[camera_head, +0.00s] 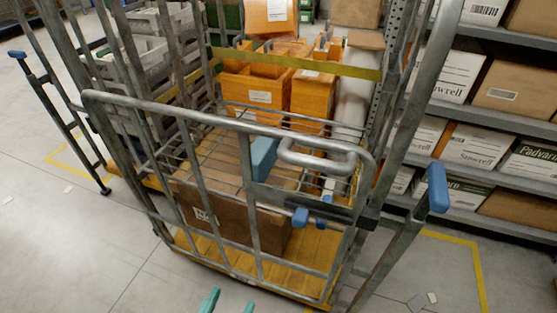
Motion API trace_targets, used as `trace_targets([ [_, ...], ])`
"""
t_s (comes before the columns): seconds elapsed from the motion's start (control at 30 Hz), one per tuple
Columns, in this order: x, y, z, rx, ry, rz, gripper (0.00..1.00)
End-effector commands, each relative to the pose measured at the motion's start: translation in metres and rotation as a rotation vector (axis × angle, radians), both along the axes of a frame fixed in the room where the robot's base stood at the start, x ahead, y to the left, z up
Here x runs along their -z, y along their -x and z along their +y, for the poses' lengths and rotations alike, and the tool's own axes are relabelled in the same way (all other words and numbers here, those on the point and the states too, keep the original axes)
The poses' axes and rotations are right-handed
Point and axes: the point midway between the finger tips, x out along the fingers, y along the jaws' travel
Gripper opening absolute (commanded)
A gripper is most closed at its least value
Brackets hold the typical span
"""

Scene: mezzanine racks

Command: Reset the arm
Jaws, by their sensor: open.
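My gripper (229,302) shows at the bottom edge of the head view as two teal fingertips. They are apart, with only floor visible between them. The gripper is open and looks empty. The rest of my arm is out of the picture. The fingertips appear in front of the lower front edge of a metal roll cage; I cannot tell the exact gap.
The roll cage (262,130) has a grey tube gate with blue fittings. A cardboard box (235,222) sits on its yellow base, with orange bins (262,90) higher up. Boxed shelves (490,110) stand at right. Floor (60,250) is open at lower left.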

Motion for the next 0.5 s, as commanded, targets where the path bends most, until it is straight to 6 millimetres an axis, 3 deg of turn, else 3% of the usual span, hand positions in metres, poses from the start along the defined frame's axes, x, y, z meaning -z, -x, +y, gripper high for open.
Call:
trace_targets([
  [0.37,0.012,-0.015,-0.035,0.086,-0.117,0.041,0.62],
  [0.5,0.02,-0.022,-0.057,0.14,-0.189,0.064,0.62],
])
